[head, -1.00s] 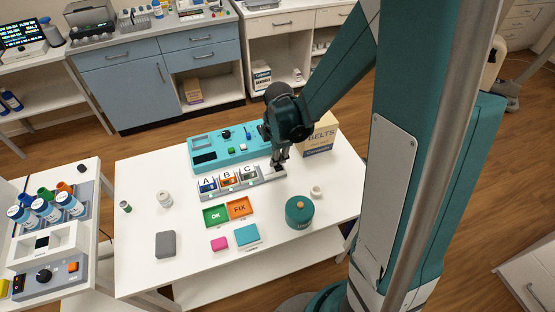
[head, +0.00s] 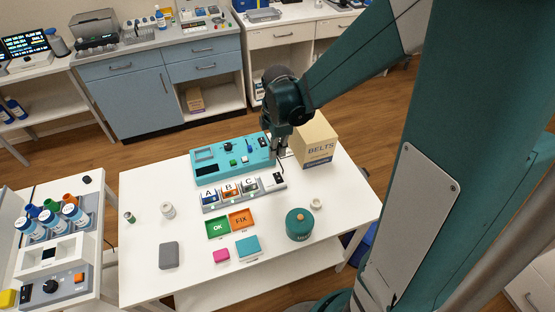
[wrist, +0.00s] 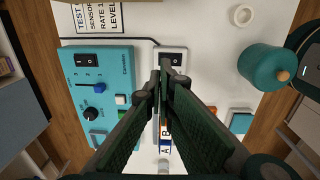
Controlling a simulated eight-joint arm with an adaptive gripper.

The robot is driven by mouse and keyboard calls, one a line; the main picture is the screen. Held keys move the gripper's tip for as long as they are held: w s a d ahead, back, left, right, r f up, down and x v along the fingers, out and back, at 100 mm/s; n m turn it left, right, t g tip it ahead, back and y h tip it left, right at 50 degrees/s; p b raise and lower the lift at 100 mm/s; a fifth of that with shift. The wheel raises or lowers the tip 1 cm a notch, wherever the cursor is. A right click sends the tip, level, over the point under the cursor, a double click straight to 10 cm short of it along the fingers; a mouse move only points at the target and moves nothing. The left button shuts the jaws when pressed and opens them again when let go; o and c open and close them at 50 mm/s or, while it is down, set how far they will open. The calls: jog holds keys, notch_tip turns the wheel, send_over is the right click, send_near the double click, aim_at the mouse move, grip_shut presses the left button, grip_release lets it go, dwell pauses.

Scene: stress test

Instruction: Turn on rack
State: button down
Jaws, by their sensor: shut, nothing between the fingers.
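The grey rack (head: 231,197) with cards A, B and C stands on the white table, in front of the teal panel. Its black rocker switch (head: 279,178) is at its right end and also shows in the wrist view (wrist: 172,58). I cannot tell which way the rocker is tipped. My gripper (head: 277,157) is shut and empty, pointing down behind the rack's right end, apart from the switch in the head view. In the wrist view the shut fingertips (wrist: 167,70) appear just beside the switch, and the fingers cover much of the rack.
The teal panel (head: 206,170) has its own rocker, slider and knob. A teal round canister (head: 299,225), green OK tray (head: 217,227) and orange FIX tray (head: 241,220) stand in front.

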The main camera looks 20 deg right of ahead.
jog(key=shift+w+r, duration=0.2)
jog(key=shift+r, duration=0.75)
jog(key=shift+w+r, duration=0.15)
jog(key=shift+r, duration=0.8)
jog(key=s+a+r+m+t, duration=0.1)
jog(key=s+r+m+t, duration=0.5)
jog(key=s+r+m, duration=0.9)
jog(key=s+m, duration=0.3)
jog(key=shift+s+a+r+t, duration=0.25)
jog(key=shift+a+r+t, duration=0.05)
jog(key=shift+t, duration=0.1)
